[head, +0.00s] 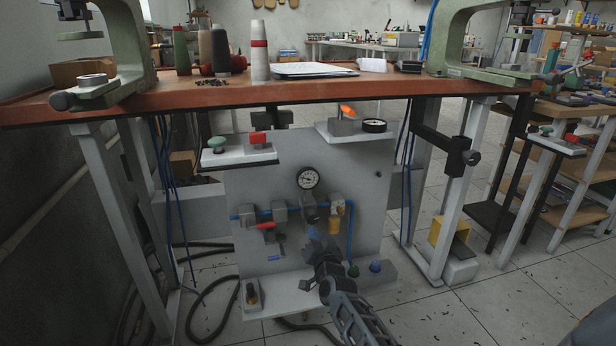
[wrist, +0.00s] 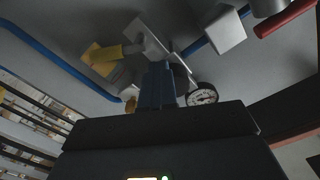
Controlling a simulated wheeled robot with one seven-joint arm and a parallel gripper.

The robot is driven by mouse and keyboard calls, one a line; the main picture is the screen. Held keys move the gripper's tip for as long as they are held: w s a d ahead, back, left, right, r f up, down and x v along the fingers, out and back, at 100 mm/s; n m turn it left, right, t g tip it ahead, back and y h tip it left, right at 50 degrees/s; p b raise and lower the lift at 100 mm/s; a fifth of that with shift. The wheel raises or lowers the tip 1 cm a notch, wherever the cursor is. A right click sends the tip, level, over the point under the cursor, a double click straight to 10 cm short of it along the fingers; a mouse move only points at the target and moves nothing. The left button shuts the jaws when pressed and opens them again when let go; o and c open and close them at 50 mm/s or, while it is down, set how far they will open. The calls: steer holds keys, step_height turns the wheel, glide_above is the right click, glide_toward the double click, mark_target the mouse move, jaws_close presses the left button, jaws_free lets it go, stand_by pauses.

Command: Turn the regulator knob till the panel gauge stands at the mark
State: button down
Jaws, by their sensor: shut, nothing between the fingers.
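The panel gauge (head: 308,178) is a round white dial with a black rim on the grey upright panel. Its needle and mark are too small to read; the wrist view also shows a dial (wrist: 203,95). Below the gauge, a grey regulator body (head: 309,198) sits in the row of fittings on the blue air line. My gripper (head: 315,240) points up just below the regulator, shut and empty. In the wrist view its dark fingers (wrist: 158,86) are together; I cannot tell whether they touch anything.
The panel's shelf (head: 285,294) lies below. The brown bench top (head: 220,97) overhangs the panel. Blue and green buttons stand at lower right.

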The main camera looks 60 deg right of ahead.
steer(key=shift+w+r, duration=0.55)
steer(key=shift+w, duration=0.3)
steer(key=shift+w+a+r+p, duration=0.15)
steer(key=shift+w+a+p, duration=0.1)
steer(key=shift+p, duration=0.3)
steer(key=shift+w+a+r+p, duration=0.1)
steer(key=shift+w+r+p, duration=0.1)
steer(key=shift+p, duration=0.15)
steer(key=shift+w, duration=0.15)
steer(key=shift+s+r+p, duration=0.15)
steer(key=shift+s+p, duration=0.1)
steer(key=shift+p, duration=0.5)
steer(key=shift+s, duration=0.2)
steer(key=shift+w+a, duration=0.2)
steer(key=shift+p+v, duration=1.75)
steer(key=shift+v, duration=1.15)
